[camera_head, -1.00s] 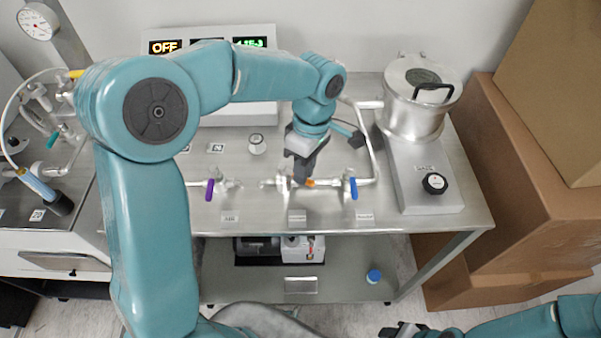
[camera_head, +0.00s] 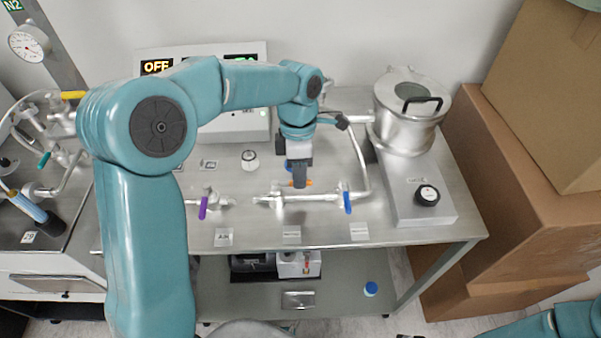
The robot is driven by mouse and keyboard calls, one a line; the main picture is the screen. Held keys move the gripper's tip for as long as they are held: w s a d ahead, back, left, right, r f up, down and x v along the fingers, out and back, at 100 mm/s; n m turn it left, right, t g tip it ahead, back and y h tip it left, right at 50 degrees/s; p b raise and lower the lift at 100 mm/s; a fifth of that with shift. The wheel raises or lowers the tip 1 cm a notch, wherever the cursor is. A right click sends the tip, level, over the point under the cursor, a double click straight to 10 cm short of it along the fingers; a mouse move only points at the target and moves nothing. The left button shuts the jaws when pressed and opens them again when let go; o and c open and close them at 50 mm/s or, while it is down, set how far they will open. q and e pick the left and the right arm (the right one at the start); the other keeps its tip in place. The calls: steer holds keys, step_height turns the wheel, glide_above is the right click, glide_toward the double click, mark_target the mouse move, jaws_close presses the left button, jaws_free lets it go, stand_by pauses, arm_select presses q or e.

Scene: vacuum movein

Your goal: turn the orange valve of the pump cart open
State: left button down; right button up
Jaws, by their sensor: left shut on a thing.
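The orange valve handle (camera_head: 308,183) sits on the metal pipe in the middle of the pump cart (camera_head: 420,239). Only small orange bits show beside my fingers. My left gripper (camera_head: 299,184) reaches down from above and is shut on the handle, hiding most of it. A purple valve handle (camera_head: 203,208) is to its left and a blue valve handle (camera_head: 347,203) to its right; both point toward the cart's front. Only a bit of my right arm shows at the lower right; its gripper jaws cannot be made out.
A silver chamber (camera_head: 405,125) with a black-handled lid stands at the cart's right, with a black knob (camera_head: 427,195) in front. A display box (camera_head: 240,125) reading OFF stands behind. Cardboard boxes (camera_head: 520,200) are close on the right. The lower shelf holds a pump (camera_head: 296,264).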

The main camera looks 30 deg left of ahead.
arm_select(q)
steer(key=shift+s+a+f, duration=0.15)
steer(key=shift+s, duration=0.05)
steer(key=c, duration=1.2)
jaws_free()
steer(key=shift+o, duration=0.5)
steer(key=shift+a, duration=0.2)
steer(key=shift+w+d, duration=0.15)
steer(key=shift+d, duration=0.1)
step_height(320, 180, up, 16)
steer(key=w+a+p, duration=0.1)
steer(key=w+a, duration=0.1)
steer(key=shift+w+p, duration=0.25)
steer(key=shift+p, duration=0.1)
steer(key=shift+s, duration=0.1)
